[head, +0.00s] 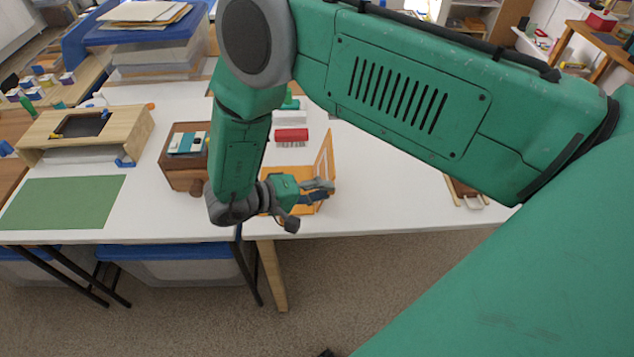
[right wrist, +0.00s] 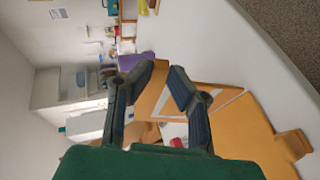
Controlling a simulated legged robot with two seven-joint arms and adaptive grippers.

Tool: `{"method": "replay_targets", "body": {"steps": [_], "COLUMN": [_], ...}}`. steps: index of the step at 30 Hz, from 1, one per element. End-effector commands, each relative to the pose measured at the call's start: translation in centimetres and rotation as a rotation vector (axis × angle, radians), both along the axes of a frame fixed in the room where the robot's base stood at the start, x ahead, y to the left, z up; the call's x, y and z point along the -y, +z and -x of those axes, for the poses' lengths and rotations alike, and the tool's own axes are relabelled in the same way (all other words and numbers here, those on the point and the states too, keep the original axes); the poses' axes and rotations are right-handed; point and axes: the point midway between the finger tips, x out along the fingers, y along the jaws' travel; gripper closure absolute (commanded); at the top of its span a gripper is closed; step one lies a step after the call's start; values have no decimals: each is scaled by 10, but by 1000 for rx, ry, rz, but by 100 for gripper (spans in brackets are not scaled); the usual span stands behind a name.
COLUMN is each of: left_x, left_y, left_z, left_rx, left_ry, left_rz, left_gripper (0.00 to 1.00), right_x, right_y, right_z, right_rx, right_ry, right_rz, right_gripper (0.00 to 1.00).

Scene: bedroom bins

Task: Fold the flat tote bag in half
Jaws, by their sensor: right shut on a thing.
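The orange tote bag (head: 326,157) is on the white table near its front edge. One part stands up steeply and another lies flat, partly hidden behind my gripper. In the right wrist view, the raised part passes between the fingers and a broad flat part of the bag (right wrist: 255,140) lies to the right, with a tab-like piece at its edge. My right gripper (head: 328,190) is shut on the orange tote bag, low over the table; it also shows in the right wrist view (right wrist: 160,80). My left gripper is not in view.
A red-and-white brush (head: 291,136) lies behind the bag. A wooden box (head: 182,178) stands to the left, beside a green mat (head: 62,202) and a wooden bin (head: 85,130). A small wooden tray (head: 464,193) lies far right. The table between bag and tray is clear.

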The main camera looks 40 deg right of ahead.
Motion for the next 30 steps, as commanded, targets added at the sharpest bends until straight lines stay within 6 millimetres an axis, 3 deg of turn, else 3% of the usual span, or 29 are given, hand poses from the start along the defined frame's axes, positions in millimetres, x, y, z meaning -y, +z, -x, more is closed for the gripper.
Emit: {"method": "replay_targets", "body": {"steps": [30], "left_x": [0], "left_y": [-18], "left_z": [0], "left_rx": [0], "left_ry": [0], "left_rz": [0], "left_gripper": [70], "right_x": [-24], "right_y": [-4], "right_z": [-15], "right_rx": [1], "right_ry": [1], "right_rz": [-1], "right_gripper": [100]}}
